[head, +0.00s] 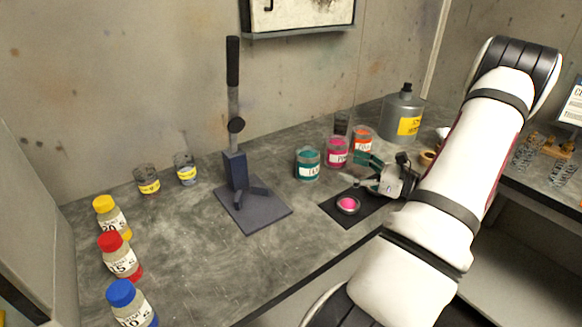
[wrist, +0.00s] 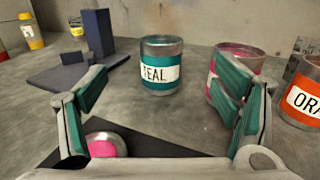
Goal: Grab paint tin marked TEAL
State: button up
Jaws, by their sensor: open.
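The teal paint tin (head: 307,165) stands upright on the grey bench, right of the dark stand. In the wrist view the tin (wrist: 161,78) shows a white label reading TEAL, ahead of my gripper and near the middle between its fingers. My gripper (head: 366,172) is open and empty, to the right of the tin and apart from it. In the wrist view the gripper's teal-padded fingers (wrist: 165,105) are spread wide. The right finger covers part of a pink tin (wrist: 240,58).
An orange tin (wrist: 304,92) stands right of the pink one. A small pink-filled dish (head: 348,204) sits on a black mat (head: 368,212) below my gripper. A dark stand (head: 238,172) is left of the teal tin. A grey jug (head: 401,112) stands behind.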

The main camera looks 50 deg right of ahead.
aim_at(310, 155)
jog(key=w, duration=0.2)
jog(key=w+a, duration=0.1)
jog(key=w, duration=0.5)
jog(key=shift+a, duration=0.2)
jog(key=shift+w+a+f+p, duration=0.1)
jog(key=shift+w+p, duration=0.05)
jog(key=shift+w, duration=1.2)
jog(key=shift+w+a+p, duration=0.1)
jog(key=shift+w+p, duration=0.05)
jog(key=shift+w, duration=1.15)
jog(key=c, duration=1.6)
